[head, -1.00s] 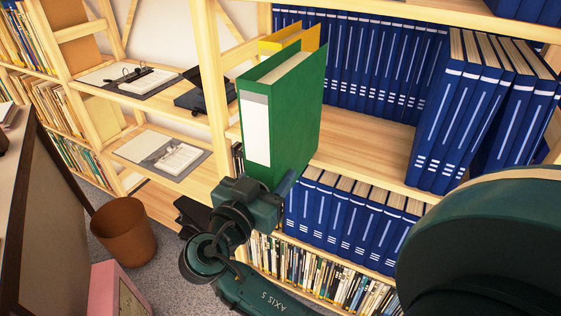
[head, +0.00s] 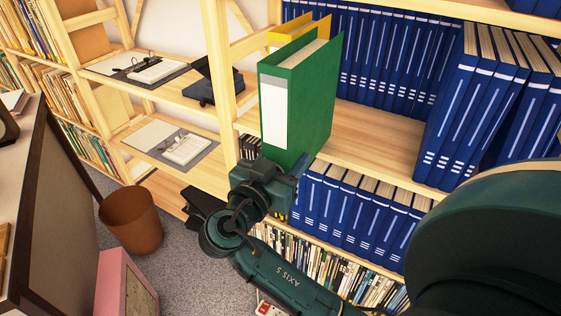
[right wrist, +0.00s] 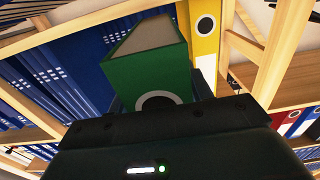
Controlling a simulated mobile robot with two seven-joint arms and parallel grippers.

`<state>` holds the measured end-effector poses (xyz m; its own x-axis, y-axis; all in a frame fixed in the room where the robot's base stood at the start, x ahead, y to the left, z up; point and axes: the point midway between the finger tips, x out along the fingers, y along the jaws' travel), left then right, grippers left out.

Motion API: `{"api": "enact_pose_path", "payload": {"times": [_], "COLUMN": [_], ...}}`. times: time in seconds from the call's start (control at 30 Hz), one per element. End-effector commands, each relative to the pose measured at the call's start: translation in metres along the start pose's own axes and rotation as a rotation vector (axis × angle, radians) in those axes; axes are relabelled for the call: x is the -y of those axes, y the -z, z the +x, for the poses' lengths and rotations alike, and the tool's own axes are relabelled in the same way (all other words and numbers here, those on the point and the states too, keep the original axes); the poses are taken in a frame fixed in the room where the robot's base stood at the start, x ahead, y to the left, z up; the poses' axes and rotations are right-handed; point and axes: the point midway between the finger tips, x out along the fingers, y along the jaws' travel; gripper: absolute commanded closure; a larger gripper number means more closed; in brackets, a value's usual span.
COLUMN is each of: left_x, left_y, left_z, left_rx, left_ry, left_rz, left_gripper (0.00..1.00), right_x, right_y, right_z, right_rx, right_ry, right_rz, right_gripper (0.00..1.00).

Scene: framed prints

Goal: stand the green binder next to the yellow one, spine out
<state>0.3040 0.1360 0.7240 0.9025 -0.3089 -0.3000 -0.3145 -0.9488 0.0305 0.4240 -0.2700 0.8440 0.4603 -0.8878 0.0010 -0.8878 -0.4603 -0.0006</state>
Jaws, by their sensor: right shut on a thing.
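The green binder (head: 312,100) is upright in the head view, its white-labelled spine facing out of the shelf. My right gripper (head: 284,178) is shut on its lower part from the front. The binder's lower front sticks out past the shelf's front edge; whether its base touches the board is hidden. The yellow binder (head: 288,38) stands behind it and slightly left, mostly covered. In the right wrist view the green binder (right wrist: 145,78) rises from my gripper (right wrist: 158,103), and the yellow binder (right wrist: 206,38) is to its right. My left gripper is not in view.
The shelf board (head: 375,135) is bare right of the green binder, up to leaning blue binders (head: 470,110). More blue binders line the back and the shelf below. A wooden post (head: 222,90) stands close on the left. A brown bin (head: 131,220) is on the floor.

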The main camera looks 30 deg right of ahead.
Motion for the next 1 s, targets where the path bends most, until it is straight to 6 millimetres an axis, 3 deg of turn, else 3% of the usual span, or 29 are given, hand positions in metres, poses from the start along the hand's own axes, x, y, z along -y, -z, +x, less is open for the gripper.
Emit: {"api": "enact_pose_path", "payload": {"times": [1.0], "left_x": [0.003], "left_y": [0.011], "left_z": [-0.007], "left_rx": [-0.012], "left_ry": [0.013], "left_rz": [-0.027], "left_gripper": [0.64], "right_x": [0.0], "right_y": [0.001], "right_z": [0.078], "right_rx": [-0.006], "right_ry": [0.0], "right_rz": [0.0], "right_gripper": [0.97]}}
